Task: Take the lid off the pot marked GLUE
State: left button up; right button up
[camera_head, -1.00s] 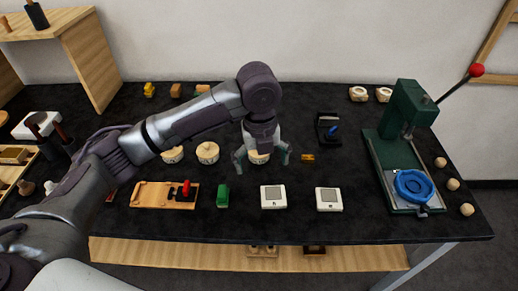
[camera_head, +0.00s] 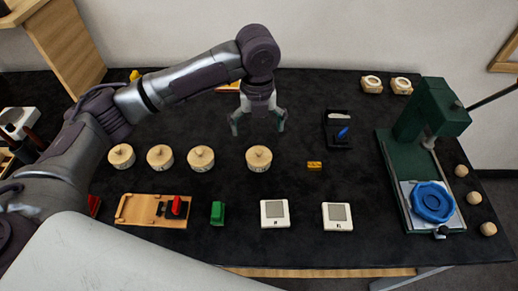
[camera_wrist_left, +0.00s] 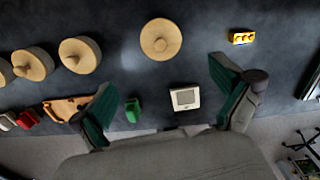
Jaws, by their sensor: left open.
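Several round pale pots with knobbed wooden lids stand in a row on the dark table: one at the left (camera_head: 121,156), a second (camera_head: 160,157), a third (camera_head: 201,158) and a separate rightmost one (camera_head: 259,158). All wear their lids. Their front marks are too small to read, so I cannot tell which says GLUE. My left gripper (camera_head: 258,122) is open and empty, above the table and just behind the rightmost pot in the head view. In the left wrist view the rightmost pot (camera_wrist_left: 161,39) lies beyond and between the spread fingers (camera_wrist_left: 162,75), not touched. My right gripper is not in view.
In front lie a wooden board with a red piece (camera_head: 150,210), a green block (camera_head: 217,212) and two white devices (camera_head: 275,213) (camera_head: 338,216). A green press (camera_head: 415,150) with a blue ring (camera_head: 432,202) stands right. A small yellow item (camera_head: 314,165) lies beside the rightmost pot.

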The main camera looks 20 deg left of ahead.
pick_arm(q)
send_over(259, 151)
jog(key=s, duration=0.1)
notch_tip(259, 151, down, 4)
jog(key=shift+f, duration=0.65)
jog(key=shift+w+f+p, duration=0.15)
jog(key=shift+f+p, duration=0.05)
jog(key=shift+p, duration=0.1)
jog(key=f, duration=0.1)
jog(key=f+p, duration=0.1)
jog(key=f, duration=0.2)
jog(key=shift+w+f, duration=0.15)
jog(key=shift+w, duration=0.1)
jog(key=shift+f, duration=0.4)
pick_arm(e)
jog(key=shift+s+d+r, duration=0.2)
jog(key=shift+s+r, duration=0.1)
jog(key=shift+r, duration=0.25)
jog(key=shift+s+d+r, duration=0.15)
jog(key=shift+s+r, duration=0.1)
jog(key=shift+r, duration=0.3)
pick_arm(q)
jog(key=shift+c, duration=0.2)
